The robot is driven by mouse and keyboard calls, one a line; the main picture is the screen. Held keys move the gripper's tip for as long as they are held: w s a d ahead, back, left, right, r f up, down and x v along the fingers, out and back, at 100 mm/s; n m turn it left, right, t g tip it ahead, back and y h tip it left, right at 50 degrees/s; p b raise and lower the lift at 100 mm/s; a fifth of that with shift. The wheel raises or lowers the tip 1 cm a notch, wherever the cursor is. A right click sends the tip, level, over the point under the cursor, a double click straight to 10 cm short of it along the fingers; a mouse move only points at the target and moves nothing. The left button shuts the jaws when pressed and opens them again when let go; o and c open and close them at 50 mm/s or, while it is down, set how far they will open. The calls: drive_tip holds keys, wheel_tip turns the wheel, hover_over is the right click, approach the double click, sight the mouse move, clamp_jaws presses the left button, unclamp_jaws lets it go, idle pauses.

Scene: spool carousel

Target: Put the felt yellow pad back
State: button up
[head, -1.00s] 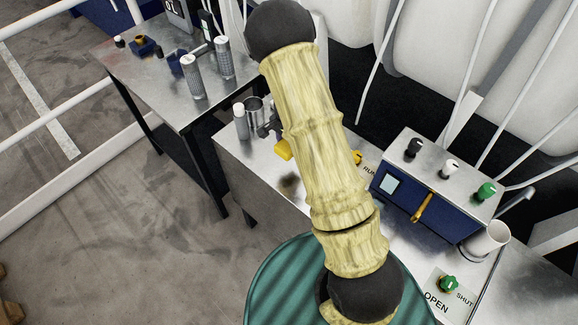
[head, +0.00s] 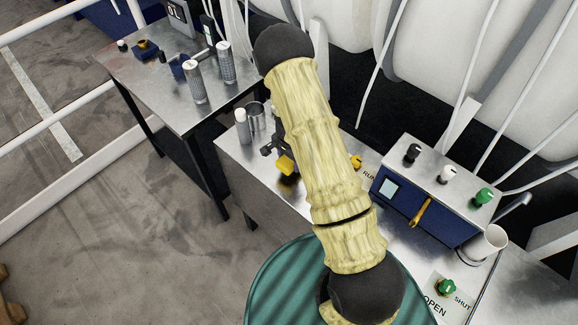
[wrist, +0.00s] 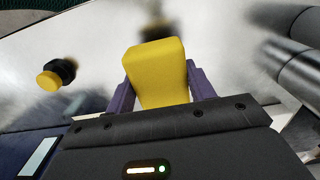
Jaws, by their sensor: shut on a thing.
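The yellow pad (wrist: 157,72) is a rounded yellow block. It sits between the two purple fingers of my gripper (wrist: 160,85) in the wrist view, and the gripper is shut on it. In the head view the pad (head: 287,166) shows at the left edge of my arm, above the metal bench. Part of my gripper (head: 270,146) shows dark beside it; my arm hides the rest. The wrist view shows the bench top below the pad, with a blurred dark patch behind it.
A blue control box (head: 420,205) with several knobs stands right of my arm. A white-capped cylinder (head: 242,126) and a metal cup (head: 257,117) stand at the bench's back left. A yellow button (wrist: 50,80) is left of my gripper. A green round top (head: 270,290) is in front.

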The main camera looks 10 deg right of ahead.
sight(290, 166)
drive_tip(key=shift+d+f+p, duration=0.1)
drive_tip(key=shift+f+p, duration=0.65)
drive_tip(key=shift+f, duration=1.25)
drive_tip(key=shift+f, duration=0.15)
drive_tip(key=o, duration=1)
drive_tip(key=shift+s+a, duration=0.1)
drive_tip(key=shift+a, duration=0.1)
drive_tip(key=shift+d, duration=0.1)
wheel_tip(290, 166, up, 12)
drive_tip(key=b, duration=0.3)
drive_tip(key=shift+b, duration=0.4)
drive_tip(key=shift+r, duration=0.2)
